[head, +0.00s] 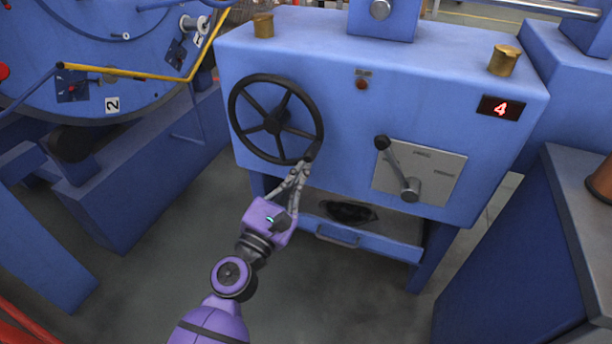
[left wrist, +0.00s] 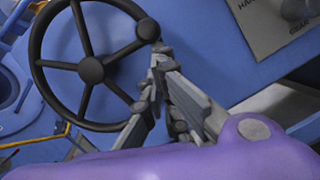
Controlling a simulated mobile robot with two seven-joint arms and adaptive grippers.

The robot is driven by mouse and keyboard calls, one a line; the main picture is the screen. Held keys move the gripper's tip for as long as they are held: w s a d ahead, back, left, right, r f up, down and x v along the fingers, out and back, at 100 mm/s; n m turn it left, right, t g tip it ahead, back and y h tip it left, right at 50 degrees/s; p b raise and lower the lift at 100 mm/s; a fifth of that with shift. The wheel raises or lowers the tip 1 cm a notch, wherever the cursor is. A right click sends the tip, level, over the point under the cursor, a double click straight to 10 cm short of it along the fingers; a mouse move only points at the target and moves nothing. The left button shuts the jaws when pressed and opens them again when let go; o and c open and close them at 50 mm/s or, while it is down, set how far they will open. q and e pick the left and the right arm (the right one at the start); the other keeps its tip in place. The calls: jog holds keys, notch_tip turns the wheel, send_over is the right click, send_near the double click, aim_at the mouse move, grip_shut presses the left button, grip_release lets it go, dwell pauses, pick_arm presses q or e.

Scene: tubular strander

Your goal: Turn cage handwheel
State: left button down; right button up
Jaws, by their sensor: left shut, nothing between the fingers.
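The black cage handwheel (head: 275,125) is mounted on the front of a blue machine housing, with several spokes and a round hub. A dark knob sits on its rim at the lower right. My left gripper (head: 307,160) is at that lower right rim, with its fingertips by the knob. In the left wrist view the handwheel (left wrist: 91,71) fills the upper left, and the fingertips of my left gripper (left wrist: 160,48) are close together beside the knob (left wrist: 147,29). The fingers are shut with nothing between them. I cannot tell whether they touch the knob. My right gripper is not in view.
A grey plate with a black-knobbed lever (head: 397,165) is right of the handwheel. A drawer (head: 365,238) with a handle is below. A red display (head: 500,107) reads 4. A large blue disc (head: 105,65) with a yellow bar stands at left. Grey floor is open at lower centre.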

pick_arm(q)
jog(key=shift+s+d+r+n+t+y+p, duration=0.15)
jog(key=shift+d+r+n+y+p, duration=0.15)
jog(key=shift+r+n+p, duration=0.3)
jog(key=shift+s+d+r+n+t+y+p, duration=0.1)
jog(key=shift+d+r+n+t+y+p, duration=0.2)
jog(key=shift+r+n, duration=0.5)
